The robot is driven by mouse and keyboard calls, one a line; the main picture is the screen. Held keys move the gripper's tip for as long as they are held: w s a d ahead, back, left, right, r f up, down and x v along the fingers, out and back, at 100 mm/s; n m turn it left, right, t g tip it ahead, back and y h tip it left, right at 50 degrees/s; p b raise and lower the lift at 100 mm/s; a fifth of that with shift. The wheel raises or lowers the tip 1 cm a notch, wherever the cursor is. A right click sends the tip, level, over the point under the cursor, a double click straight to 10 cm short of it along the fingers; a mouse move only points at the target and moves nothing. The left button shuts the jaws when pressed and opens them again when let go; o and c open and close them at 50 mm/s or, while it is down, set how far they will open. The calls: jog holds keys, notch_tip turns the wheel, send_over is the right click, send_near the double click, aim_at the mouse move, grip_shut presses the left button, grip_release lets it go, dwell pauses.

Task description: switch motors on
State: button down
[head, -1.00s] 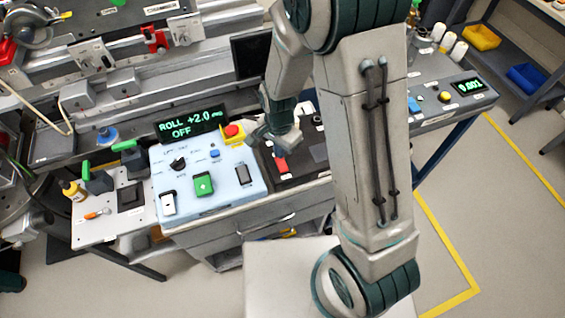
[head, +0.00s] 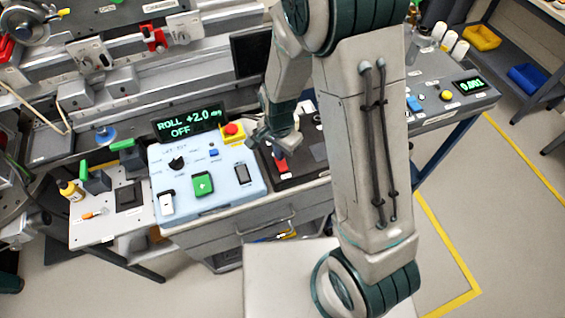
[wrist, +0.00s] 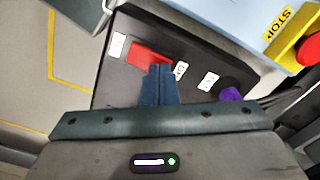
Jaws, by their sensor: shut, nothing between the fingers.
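A dark control panel (head: 312,172) carries a red switch (head: 281,166) with small white labels around it. The switch also shows in the wrist view (wrist: 149,54). My gripper (wrist: 160,68) is shut and empty, its blue fingertips right at the lower edge of the red switch in the wrist view. I cannot tell whether they touch it. In the head view my gripper (head: 279,151) is just above the switch and hides part of the panel. The display (head: 188,124) reads ROLL +2.0 and OFF.
A pale blue panel (head: 226,176) with a green button (head: 203,184) and a red stop button (head: 232,129) on yellow lies left of my gripper. In the wrist view a purple knob (wrist: 231,93) sits right of the fingers. A rail bench stands behind.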

jog(key=shift+f, duration=0.3)
jog(key=shift+r, duration=0.15)
jog(key=shift+r+p, duration=2.4)
jog(key=shift+r, duration=1)
jog(key=shift+r, duration=0.1)
